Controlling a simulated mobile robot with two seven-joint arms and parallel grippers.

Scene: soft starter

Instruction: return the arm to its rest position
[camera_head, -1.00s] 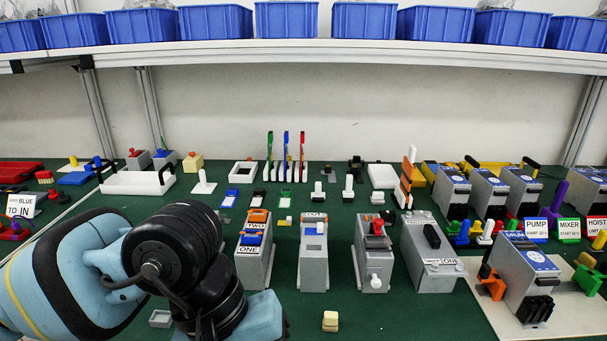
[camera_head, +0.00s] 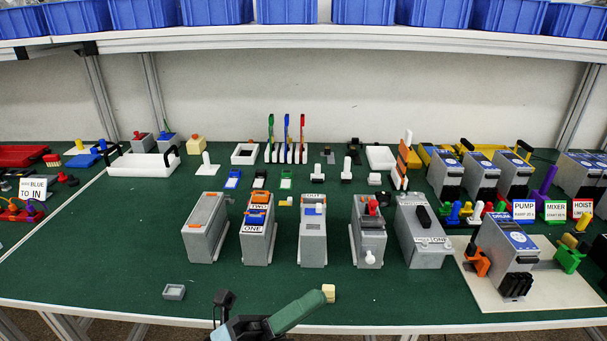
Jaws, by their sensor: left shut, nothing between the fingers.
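My left gripper (camera_head: 315,299) is low in the picture at the bench's front edge. Its green finger part points up and to the right, and its tip is close to a small cream block (camera_head: 328,292). The gripper is shut with nothing in it. The rest of my left arm is mostly cut off by the bottom of the picture. My right gripper is not in view.
A row of grey units stands behind the gripper, including one marked ONE (camera_head: 257,230) and a plain one (camera_head: 205,228). A small grey tray (camera_head: 174,292) lies to the left. The green bench (camera_head: 100,260) is clear at front left. Blue bins (camera_head: 287,11) line the shelf above.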

